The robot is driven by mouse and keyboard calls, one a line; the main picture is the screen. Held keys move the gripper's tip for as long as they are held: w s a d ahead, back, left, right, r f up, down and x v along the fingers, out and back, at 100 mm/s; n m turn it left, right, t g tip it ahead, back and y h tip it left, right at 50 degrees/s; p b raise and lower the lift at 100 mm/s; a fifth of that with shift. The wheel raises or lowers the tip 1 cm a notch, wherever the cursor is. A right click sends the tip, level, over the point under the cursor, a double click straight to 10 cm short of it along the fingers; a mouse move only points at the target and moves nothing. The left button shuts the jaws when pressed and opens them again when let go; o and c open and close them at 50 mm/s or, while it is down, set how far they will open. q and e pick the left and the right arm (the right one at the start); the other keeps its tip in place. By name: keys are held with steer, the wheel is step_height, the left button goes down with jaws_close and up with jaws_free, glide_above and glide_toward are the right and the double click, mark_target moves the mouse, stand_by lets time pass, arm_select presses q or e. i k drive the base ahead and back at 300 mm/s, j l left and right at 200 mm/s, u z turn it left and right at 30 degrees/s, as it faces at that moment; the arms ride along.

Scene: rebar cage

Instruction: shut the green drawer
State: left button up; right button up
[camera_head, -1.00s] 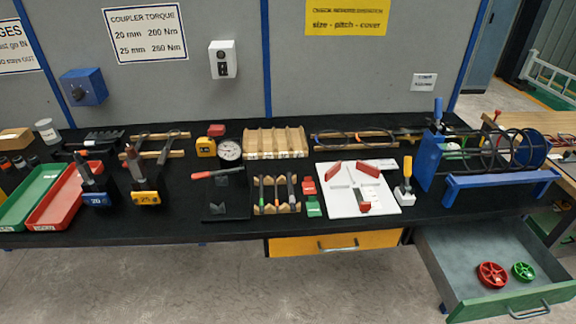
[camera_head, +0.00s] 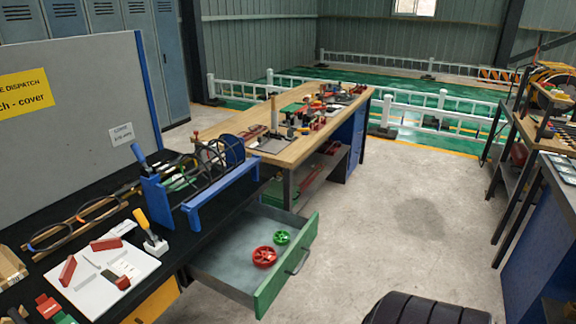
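The green drawer (camera_head: 288,262) is pulled out from under the black-topped bench. Its green front panel with a grey handle (camera_head: 299,262) faces the open floor to the right. A red wheel-shaped part (camera_head: 264,256) and a smaller green one (camera_head: 281,237) lie on the grey drawer bottom, near the front panel. Neither of my grippers is in view. A dark ribbed shape (camera_head: 425,309) shows at the bottom edge, apart from the drawer; I cannot tell for sure what it is.
A blue rebar stand (camera_head: 222,196) is on the bench above the drawer. The yellow drawer (camera_head: 152,302) is at the bench front to the left. A wooden workbench (camera_head: 262,140) stands behind. Bare concrete floor (camera_head: 400,215) lies right of the drawer; shelving (camera_head: 545,220) stands far right.

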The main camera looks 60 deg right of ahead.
mark_target(225, 265)
steer(key=l+z, duration=0.1)
steer(key=z, duration=1.6)
